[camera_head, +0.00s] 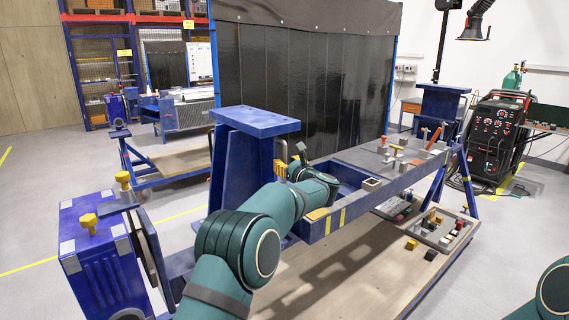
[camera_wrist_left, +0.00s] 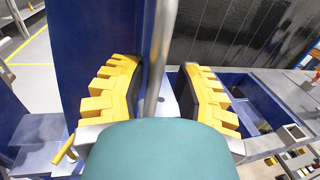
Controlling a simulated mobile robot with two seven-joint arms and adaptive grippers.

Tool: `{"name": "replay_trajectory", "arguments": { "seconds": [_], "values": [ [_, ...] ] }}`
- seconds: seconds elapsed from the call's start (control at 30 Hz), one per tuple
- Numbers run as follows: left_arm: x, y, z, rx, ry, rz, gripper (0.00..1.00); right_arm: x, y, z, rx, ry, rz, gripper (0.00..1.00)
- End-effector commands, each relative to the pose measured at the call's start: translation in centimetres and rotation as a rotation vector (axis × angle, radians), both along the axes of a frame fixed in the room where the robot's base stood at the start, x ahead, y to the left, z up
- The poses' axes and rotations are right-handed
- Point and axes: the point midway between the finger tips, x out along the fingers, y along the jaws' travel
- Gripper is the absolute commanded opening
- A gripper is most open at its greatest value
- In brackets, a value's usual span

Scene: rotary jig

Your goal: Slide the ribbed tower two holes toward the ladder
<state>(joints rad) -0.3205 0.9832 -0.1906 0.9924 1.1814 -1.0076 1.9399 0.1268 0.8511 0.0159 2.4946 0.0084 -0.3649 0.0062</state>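The blue tower (camera_head: 232,165), with an upright rib and a flat top plate, stands at the left end of the long blue jig frame (camera_head: 345,212). Its blue wall (camera_wrist_left: 100,35) fills the left of the left wrist view. My left gripper (camera_head: 291,168) is beside the tower's right side, partly hidden by my arm. In the wrist view its yellow-padded fingers (camera_wrist_left: 160,95) are apart. A grey upright rod (camera_wrist_left: 158,60) shows between them; I cannot tell whether they touch it. I cannot single out the ladder with certainty. My right gripper is out of view.
A blue box stand (camera_head: 95,250) with yellow knobs is at the lower left. The frame's right-hand plate (camera_head: 390,160) carries several small blocks and clamps. A tray (camera_head: 437,232) of parts sits below it. A black curtain (camera_head: 300,80) hangs behind.

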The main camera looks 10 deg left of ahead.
Motion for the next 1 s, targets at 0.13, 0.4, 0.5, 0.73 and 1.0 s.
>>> {"name": "replay_trajectory", "arguments": {
  "seconds": [0.13,0.4,0.5,0.73,1.0],
  "values": [
    [0.0,0.3,0.3,0.002,-0.005,0.005,0.43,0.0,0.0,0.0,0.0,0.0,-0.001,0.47],
    [-0.3,0.3,0.4,0.003,-0.007,0.007,0.43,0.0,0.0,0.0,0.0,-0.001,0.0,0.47],
    [-0.9,-0.3,0.5,0.003,-0.008,0.007,0.43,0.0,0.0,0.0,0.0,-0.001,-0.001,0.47],
    [-4.0,-2.9,0.5,0.003,-0.007,0.003,0.43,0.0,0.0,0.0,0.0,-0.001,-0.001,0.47],
    [-7.7,-6.2,0.4,0.003,-0.007,0.004,0.43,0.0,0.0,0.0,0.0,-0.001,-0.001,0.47]
  ]
}}
